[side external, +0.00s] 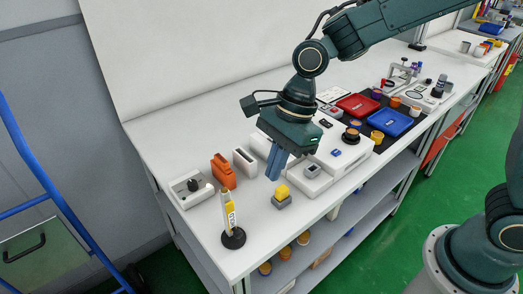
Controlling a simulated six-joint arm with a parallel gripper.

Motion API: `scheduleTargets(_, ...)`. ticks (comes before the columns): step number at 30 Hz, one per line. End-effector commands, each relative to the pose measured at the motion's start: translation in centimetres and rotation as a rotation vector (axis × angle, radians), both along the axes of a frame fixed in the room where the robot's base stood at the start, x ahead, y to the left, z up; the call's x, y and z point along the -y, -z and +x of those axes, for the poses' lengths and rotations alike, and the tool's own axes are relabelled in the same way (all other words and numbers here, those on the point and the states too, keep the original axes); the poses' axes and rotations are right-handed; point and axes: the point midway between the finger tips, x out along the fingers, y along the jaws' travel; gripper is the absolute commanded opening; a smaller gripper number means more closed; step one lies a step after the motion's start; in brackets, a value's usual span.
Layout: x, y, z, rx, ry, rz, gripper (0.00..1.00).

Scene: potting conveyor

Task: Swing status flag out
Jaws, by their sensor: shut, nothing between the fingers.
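What looks like the status flag (230,213) is a narrow upright yellow and white piece with dark markings. It stands on a round black base (233,239) near the front left corner of the bench. My gripper (272,178) points down with its blue fingers shut and empty. It is to the right of the flag and higher in the picture, apart from it. The fingertips appear just above and left of a small yellow block on a grey base (282,197). I cannot tell their exact height above the bench.
An orange holder (223,171), a white upright box (245,162) and a white box with a dark knob (191,189) stand left of my gripper. A white machine (335,160) is to the right. Red (358,105) and blue (391,122) trays lie farther back. The bench around the flag is clear.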

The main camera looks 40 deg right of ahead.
Motion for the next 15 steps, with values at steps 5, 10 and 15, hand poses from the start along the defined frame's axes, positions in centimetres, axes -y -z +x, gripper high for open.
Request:
scheduleTargets(5,-0.5,1.5,0.0,-0.003,-0.001,-0.001,0.0)
scheduleTargets(10,-1.1,3.6,0.0,-0.005,-0.002,-0.002,0.0)
scheduleTargets(15,-1.9,6.0,0.1,-0.003,-0.002,-0.002,0.0)
